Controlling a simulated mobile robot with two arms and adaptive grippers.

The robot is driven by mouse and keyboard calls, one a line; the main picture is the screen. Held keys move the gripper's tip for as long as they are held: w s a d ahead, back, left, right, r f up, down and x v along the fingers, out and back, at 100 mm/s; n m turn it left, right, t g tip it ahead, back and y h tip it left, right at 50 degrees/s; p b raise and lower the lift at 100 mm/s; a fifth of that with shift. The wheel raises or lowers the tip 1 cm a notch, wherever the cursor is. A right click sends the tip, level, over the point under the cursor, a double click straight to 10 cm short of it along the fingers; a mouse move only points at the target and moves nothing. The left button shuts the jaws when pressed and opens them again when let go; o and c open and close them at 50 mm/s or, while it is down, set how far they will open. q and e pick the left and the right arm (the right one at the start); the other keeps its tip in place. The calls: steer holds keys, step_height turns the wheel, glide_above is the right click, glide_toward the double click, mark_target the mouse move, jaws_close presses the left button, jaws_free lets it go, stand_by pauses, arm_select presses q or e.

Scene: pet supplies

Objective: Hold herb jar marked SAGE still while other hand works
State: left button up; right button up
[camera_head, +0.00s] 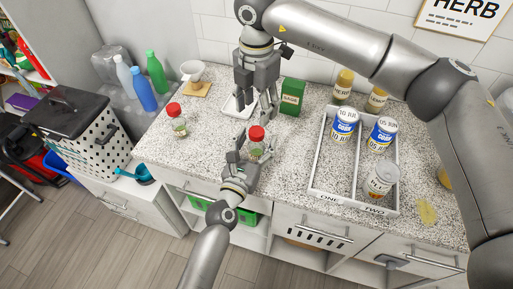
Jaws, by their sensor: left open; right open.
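A clear jar with a red lid (256,133) stands upright on the speckled counter. Its label is too small to read. My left gripper (248,151) is open at the front of this jar, with its fingers beside the jar body. My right gripper (261,107) is open and points down just behind and above the jar. A second red-lidded jar (177,121) stands to the left on the counter, apart from both grippers. I cannot tell from the labels which jar reads SAGE.
A white divided tray (313,178) marked ONE and TWO holds blue cans and a pale-lidded jar (381,179). A green box (291,97), a white dish (232,106) and yellow-lidded jars (343,85) stand behind. Counter between the two red-lidded jars is clear.

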mark_target(257, 131)
arm_select(q)
steer(key=shift+c, duration=0.2)
jaws_close()
arm_select(e)
steer(key=m, duration=0.8)
steer(key=shift+m, duration=0.4)
steer(key=shift+f, duration=4.05)
steer(key=shift+c, duration=0.4)
